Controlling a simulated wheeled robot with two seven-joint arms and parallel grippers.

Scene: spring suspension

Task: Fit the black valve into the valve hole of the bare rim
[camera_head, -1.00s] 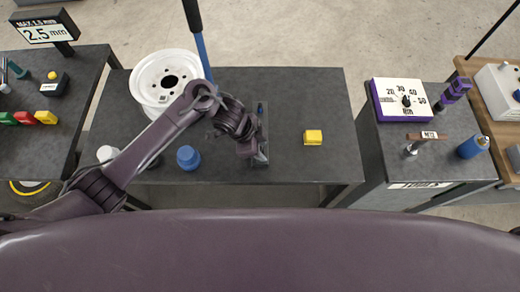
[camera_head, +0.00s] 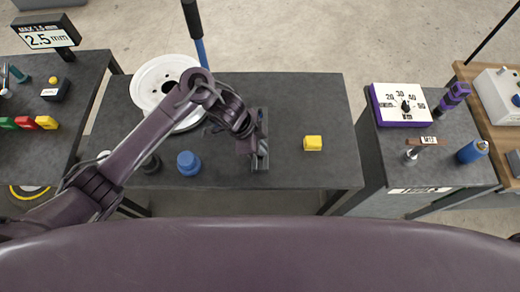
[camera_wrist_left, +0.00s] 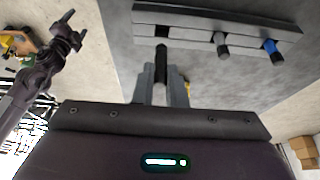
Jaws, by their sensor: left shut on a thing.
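The bare white rim (camera_head: 150,80) lies at the back left of the middle table in the head view, partly hidden by my left arm. Its valve hole cannot be made out. My left gripper (camera_wrist_left: 161,90) is shut on the black valve (camera_wrist_left: 161,62), which stands up between the fingertips in the left wrist view. In the head view the left gripper (camera_head: 257,150) is right of the rim, at the valve rack. The grey rack (camera_wrist_left: 190,20) shows a dark valve (camera_wrist_left: 222,45) and a blue valve (camera_wrist_left: 270,48). My right gripper (camera_wrist_left: 76,25) appears small, with fingers apart.
A blue bar with a black grip (camera_head: 193,20) rises behind the rim. The table's right part is mostly clear.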

